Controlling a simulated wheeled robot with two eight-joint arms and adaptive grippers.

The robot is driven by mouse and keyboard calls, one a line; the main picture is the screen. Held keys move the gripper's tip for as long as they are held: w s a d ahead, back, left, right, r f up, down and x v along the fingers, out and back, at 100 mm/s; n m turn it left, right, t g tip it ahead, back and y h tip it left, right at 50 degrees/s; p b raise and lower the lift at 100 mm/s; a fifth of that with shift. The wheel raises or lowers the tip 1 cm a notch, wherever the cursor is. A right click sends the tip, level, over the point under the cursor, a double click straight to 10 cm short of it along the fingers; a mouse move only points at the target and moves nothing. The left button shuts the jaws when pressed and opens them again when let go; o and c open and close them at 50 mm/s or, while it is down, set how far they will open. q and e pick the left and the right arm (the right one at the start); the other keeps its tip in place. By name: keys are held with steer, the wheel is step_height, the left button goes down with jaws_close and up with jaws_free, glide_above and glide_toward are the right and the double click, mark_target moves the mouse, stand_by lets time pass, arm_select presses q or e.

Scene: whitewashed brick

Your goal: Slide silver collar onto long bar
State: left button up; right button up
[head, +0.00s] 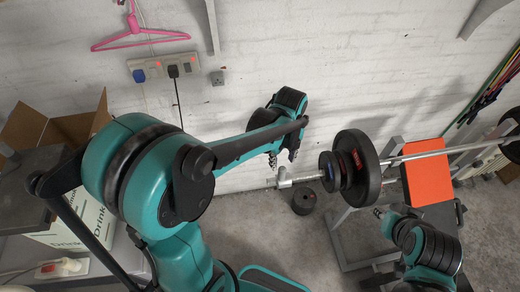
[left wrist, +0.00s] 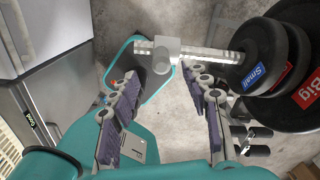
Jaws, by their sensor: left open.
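The silver collar (head: 284,178) sits around the left end of the long bar (head: 425,154), with a short stub of bar showing beyond it. It also shows in the left wrist view (left wrist: 166,56), with bare bar (left wrist: 211,54) between it and the black plates. My left gripper (head: 283,158) is open and empty, just above the collar in the head view. In the left wrist view its fingers (left wrist: 163,88) are spread, with the collar beyond their tips. My right gripper (head: 381,212) is small at the lower right, below the bar; its jaw state is unclear.
Black weight plates (head: 358,168) are on the bar right of the collar. An orange pad (head: 425,179) on a bench frame is behind the bar. A dark round weight (head: 304,200) stands on the floor. A cardboard box (head: 82,126) is at left. Floor below the collar is mostly clear.

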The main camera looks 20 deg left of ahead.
mark_target(283, 168)
arm_select(q)
step_height(283, 168, down, 8)
steer(key=shift+d+r+b, duration=0.1)
steer(key=shift+r+b, duration=0.05)
steer(key=shift+b, duration=0.6)
jaws_close()
steer(key=shift+w+r, duration=0.15)
steer(key=shift+r, duration=0.1)
steer(key=shift+w, duration=0.1)
stand_by(0.4)
steer(key=shift+w+d+b, duration=0.15)
steer(key=shift+w+d, duration=0.5)
steer(key=shift+d, duration=0.35)
steer(key=shift+w+d+b, duration=0.15)
steer(key=shift+w+d, duration=0.55)
steer(key=shift+d, duration=0.3)
steer(key=shift+w+d+b, duration=0.15)
steer(key=shift+w+d, duration=0.5)
steer(key=shift+d, duration=0.35)
